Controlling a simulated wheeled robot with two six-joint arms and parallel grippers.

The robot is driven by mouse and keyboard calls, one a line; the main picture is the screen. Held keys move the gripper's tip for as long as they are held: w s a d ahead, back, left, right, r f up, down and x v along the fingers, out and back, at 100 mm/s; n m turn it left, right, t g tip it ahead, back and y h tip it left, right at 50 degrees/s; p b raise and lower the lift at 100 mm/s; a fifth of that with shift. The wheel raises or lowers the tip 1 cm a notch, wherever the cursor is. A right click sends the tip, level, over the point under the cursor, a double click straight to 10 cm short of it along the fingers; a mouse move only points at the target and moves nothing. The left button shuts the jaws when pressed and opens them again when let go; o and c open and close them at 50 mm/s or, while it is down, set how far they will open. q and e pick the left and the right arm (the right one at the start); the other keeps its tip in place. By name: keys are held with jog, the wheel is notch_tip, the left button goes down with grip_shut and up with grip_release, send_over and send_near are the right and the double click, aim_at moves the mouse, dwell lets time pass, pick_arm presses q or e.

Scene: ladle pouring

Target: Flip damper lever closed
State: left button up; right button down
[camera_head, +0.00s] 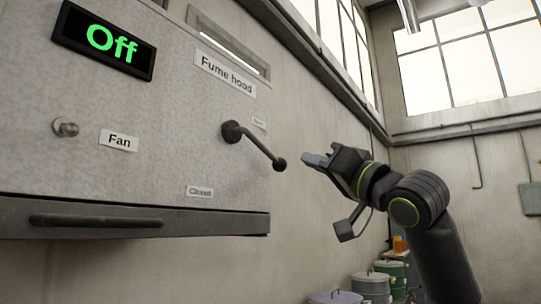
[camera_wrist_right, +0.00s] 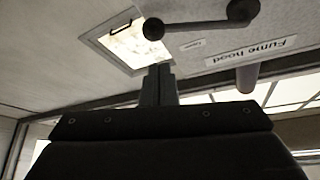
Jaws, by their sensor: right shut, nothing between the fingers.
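The damper lever (camera_head: 254,144) is a dark rod on a round pivot at the right part of the fume hood panel. It slants down to the right and ends in a ball knob. An "Open"-like small label, too small to read surely, sits above it, and a "Closed" label (camera_head: 200,191) sits below left. My right gripper (camera_head: 310,159) is shut and empty, just right of the knob, apart from it in the head view. In the right wrist view the lever (camera_wrist_right: 200,25) lies beyond the shut fingertips (camera_wrist_right: 158,72). My left gripper is not in view.
The fume hood (camera_head: 190,120) carries a display reading "Off" (camera_head: 112,41), a fan switch (camera_head: 65,127) and a handle bar (camera_head: 97,221) along its lower edge. Lidded drums (camera_head: 371,284) stand low behind my right arm. The space right of the hood is open.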

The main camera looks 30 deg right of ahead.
jog(key=shift+n+y, duration=0.4)
jog(key=shift+y, duration=0.1)
jog(key=s, duration=0.1)
jog(key=s+a+r, duration=0.1)
jog(key=s, duration=0.1)
jog(key=s+r, duration=0.1)
jog(key=shift+s+a, duration=0.15)
jog(key=shift+r, duration=0.1)
jog(key=r+p+x, duration=0.1)
jog(key=p+x, duration=0.6)
jog(key=x, duration=0.3)
jog(key=shift+a+f, duration=0.25)
jog(key=shift+f, duration=0.5)
jog(key=shift+a+f, duration=0.25)
jog(key=shift+f, duration=0.55)
jog(key=shift+a+f, duration=0.2)
jog(key=shift+f, duration=0.55)
jog(key=shift+w+h, duration=0.2)
jog(key=shift+h, duration=0.1)
